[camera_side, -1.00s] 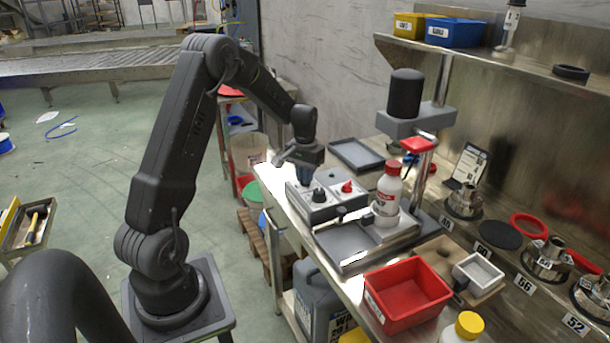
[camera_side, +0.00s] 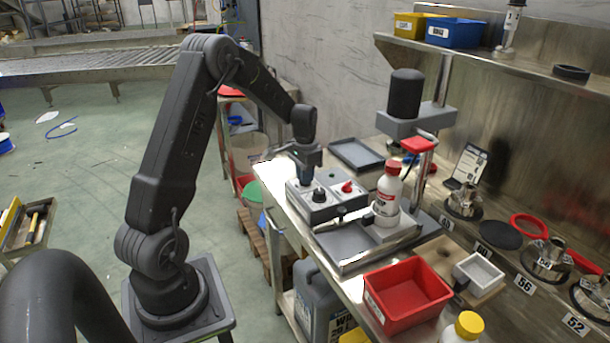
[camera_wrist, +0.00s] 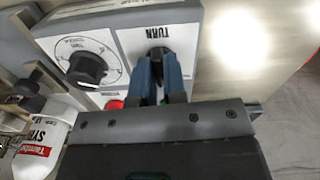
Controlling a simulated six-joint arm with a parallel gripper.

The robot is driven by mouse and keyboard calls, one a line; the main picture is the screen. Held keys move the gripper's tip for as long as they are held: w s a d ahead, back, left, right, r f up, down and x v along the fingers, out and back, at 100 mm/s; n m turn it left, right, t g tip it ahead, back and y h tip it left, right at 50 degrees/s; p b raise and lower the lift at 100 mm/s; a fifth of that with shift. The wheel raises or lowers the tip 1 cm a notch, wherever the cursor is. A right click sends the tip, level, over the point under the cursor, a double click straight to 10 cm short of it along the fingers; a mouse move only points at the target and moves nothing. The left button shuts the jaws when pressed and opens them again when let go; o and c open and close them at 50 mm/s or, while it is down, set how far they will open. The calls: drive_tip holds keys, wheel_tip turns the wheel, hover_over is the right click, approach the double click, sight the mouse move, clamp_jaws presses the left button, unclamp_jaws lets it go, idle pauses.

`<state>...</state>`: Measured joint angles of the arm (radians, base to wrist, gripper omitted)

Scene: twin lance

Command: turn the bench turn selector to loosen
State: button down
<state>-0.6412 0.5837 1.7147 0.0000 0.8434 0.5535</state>
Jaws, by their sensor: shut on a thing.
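The turn selector (camera_wrist: 157,51) is a small dark knob on the panel marked TURN in the wrist view. My gripper (camera_wrist: 162,65) has its blue fingers shut on it, and they hide most of the knob, so I cannot tell its exact setting. In the side view my gripper (camera_side: 304,183) points down at the left end of the grey control box (camera_side: 325,211), which hides the selector there. A second black knob (camera_wrist: 86,69) on a round dial sits beside it, apart from the fingers. A red button (camera_wrist: 114,104) is partly hidden by my gripper.
A red-capped white bottle (camera_side: 387,193) stands on the grey fixture right of the control box. A dark tray (camera_side: 356,154) lies behind the box. A red bin (camera_side: 407,293) is at the bench front. The bench edge lies close to the box's left.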

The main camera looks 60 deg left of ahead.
drive_tip(key=m, duration=0.7)
idle(0.7)
drive_tip(key=c, duration=1.2)
unclamp_jaws()
wheel_tip(320, 180, up, 14)
drive_tip(key=shift+f, duration=0.1)
drive_tip(key=s+d+r+n+t, duration=0.1)
drive_tip(key=d+r, duration=0.2)
drive_tip(key=d, duration=0.3)
drive_tip(key=s+d+r, duration=0.2)
drive_tip(key=d, duration=0.3)
drive_tip(key=s+d+n+t, duration=0.1)
drive_tip(key=s+d, duration=0.4)
drive_tip(key=s+d+n+t, duration=0.2)
drive_tip(key=s+d, duration=0.4)
drive_tip(key=s+d+n+t, duration=0.1)
drive_tip(key=s+d+n, duration=0.1)
drive_tip(key=s+d, duration=0.3)
drive_tip(key=shift+s+d+f+t, duration=0.1)
drive_tip(key=shift+d+t, duration=0.05)
drive_tip(key=shift+d, duration=0.2)
drive_tip(key=shift+s+d+f+t, duration=0.1)
drive_tip(key=shift+d+t, duration=0.05)
drive_tip(key=shift+d, duration=0.2)
